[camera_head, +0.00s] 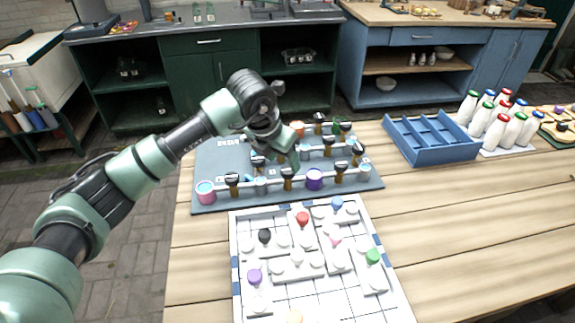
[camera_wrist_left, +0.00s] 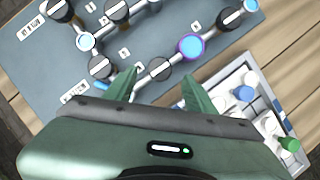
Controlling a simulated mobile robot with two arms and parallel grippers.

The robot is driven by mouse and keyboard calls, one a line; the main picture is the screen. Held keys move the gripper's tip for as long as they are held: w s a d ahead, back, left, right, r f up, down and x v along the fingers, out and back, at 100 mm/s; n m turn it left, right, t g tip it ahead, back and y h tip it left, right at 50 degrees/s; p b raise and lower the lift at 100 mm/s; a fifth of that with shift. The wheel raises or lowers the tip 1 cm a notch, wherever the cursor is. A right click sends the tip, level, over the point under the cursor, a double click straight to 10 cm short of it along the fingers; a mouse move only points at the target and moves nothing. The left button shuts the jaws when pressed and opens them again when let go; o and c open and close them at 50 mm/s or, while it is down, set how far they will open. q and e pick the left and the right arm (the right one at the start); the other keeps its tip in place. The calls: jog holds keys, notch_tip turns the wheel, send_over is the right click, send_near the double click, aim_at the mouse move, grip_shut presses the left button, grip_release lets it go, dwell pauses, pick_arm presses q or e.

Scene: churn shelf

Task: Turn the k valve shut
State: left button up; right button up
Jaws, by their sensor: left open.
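A blue-grey valve board (camera_head: 215,157) lies on the wooden table, with pipes and several black-handled valves. The small letter labels are too small to read, so I cannot tell which valve is k. My left gripper (camera_head: 284,160) is over the board's front-middle part. In the left wrist view its two fingers (camera_wrist_left: 157,86) are apart, with nothing between the tips. One black-handled valve (camera_wrist_left: 159,68) shows just beyond the gap between them; in the head view this seems to be the front-row valve (camera_head: 287,173) left of the purple cup (camera_head: 314,179). Contact is not visible.
A white tray (camera_head: 240,285) with blocks and coloured knobs lies right in front of the board. A blue divided crate (camera_head: 440,155) and several capped bottles (camera_head: 495,132) stand to the right. The table's right front is bare. Cabinets stand behind.

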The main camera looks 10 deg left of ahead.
aim_at(288, 169)
pick_arm(q)
jog(key=x, duration=0.4)
jog(key=shift+w+f+p, duration=0.15)
jog(key=shift+f+p, duration=0.1)
jog(key=shift+p, duration=0.1)
grip_shut()
